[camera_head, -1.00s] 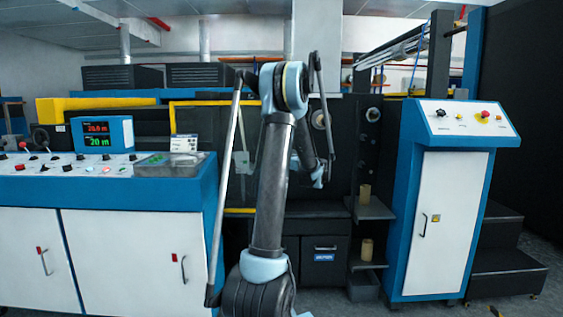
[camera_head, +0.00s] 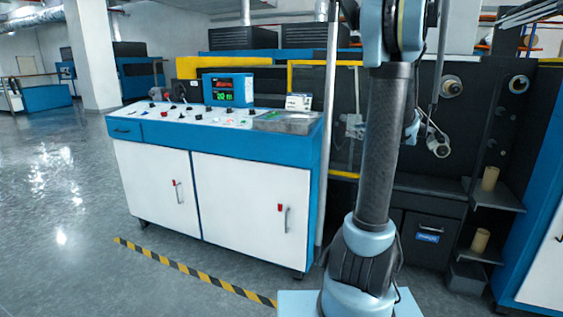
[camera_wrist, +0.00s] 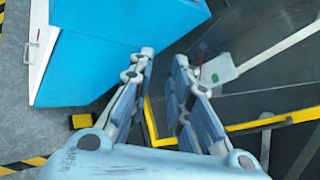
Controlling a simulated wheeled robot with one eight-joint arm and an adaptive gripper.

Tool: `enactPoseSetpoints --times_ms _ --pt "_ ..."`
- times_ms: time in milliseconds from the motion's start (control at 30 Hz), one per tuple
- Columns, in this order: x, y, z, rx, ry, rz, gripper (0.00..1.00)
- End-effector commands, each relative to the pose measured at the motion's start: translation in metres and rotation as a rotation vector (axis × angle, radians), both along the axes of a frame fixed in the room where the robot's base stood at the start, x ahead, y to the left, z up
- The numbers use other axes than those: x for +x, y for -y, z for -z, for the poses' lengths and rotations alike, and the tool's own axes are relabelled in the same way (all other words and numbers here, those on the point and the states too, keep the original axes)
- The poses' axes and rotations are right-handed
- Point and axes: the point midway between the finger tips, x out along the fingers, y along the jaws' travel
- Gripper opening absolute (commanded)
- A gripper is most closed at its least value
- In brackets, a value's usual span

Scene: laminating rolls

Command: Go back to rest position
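In the wrist view my gripper (camera_wrist: 165,56) points down over dark floor or machine panels, with a clear gap between its two fingers and nothing between them. A bright blue cabinet top (camera_wrist: 125,45) lies to the left of the fingers there. In the head view my arm rises at right of centre, its upper part cut off by the top edge. My gripper cannot be made out clearly in that view.
A blue and white control console (camera_head: 215,160) stands left of my arm. Black-yellow floor tape (camera_head: 195,272) runs in front of it. Cardboard cores (camera_head: 480,240) sit on shelves at right, by a blue cabinet (camera_head: 540,240). Open floor (camera_head: 60,210) lies at left.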

Motion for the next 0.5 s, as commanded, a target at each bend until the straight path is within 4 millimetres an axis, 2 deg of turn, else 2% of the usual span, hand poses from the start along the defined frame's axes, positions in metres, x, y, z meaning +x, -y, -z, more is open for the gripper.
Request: enactPoseSetpoints --times_ms 33,200,500 --pt "-0.012 -0.019 0.002 -0.058 -0.007 -0.042 0.18" --pt "-0.053 -0.071 0.016 -0.271 -0.027 -0.194 0.18" --pt "-0.140 -0.140 0.050 -0.629 -0.042 -0.487 0.18"
